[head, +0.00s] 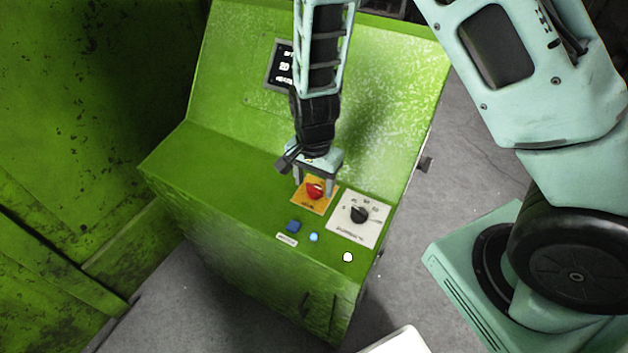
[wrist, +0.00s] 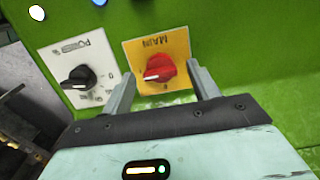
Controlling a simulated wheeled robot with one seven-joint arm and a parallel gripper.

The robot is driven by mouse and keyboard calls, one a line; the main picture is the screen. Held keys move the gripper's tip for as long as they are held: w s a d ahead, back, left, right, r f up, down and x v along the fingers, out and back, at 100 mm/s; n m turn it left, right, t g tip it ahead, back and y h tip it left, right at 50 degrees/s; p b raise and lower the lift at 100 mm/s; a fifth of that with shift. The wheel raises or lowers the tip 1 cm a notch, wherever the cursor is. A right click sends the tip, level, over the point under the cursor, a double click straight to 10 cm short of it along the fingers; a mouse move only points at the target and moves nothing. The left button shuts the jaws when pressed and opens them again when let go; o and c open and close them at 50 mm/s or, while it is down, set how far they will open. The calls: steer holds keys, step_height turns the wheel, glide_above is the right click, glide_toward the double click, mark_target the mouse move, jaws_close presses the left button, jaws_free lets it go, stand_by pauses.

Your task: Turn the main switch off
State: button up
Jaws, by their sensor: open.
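The main switch is a red rotary knob (head: 315,190) on an orange-yellow plate (head: 325,207) on the green console top. In the wrist view the red knob (wrist: 160,70) sits on its yellow plate (wrist: 178,44) marked "MAIN", with a pale pointer mark toward the lower left. My gripper (head: 313,192) is over the knob, fingers pointing down at the panel. In the wrist view my gripper (wrist: 160,78) is open, with one finger on each side of the knob. The fingers look apart from the knob; I cannot tell exactly how deep they reach around it.
A black dial (head: 359,214) on a white plate sits right of the main switch. A blue button (head: 293,226), a lit blue lamp (head: 314,237) and a white lamp (head: 347,257) are toward the front edge. A small display (head: 281,66) is on the sloped panel behind.

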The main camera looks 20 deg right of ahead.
steer(key=c, duration=1)
steer(key=shift+r+n, duration=0.1)
steer(key=shift+n, duration=0.2)
steer(key=n+p, duration=0.1)
steer(key=n, duration=0.1)
steer(key=shift+n+p, duration=0.3)
steer(key=shift+p, duration=0.1)
steer(key=n+h+p, duration=0.1)
steer(key=n, duration=0.4)
steer(key=shift+a+g+p, duration=0.15)
steer(key=shift+g+p, duration=0.2)
steer(key=shift+g, duration=0.05)
steer(key=n, duration=0.4)
steer(key=shift+n+h+p, duration=0.3)
steer(key=shift+n+h, duration=0.1)
steer(key=shift+a+n+h, duration=0.1)
steer(key=shift+n+h, duration=0.3)
steer(key=shift+n, duration=1.9)
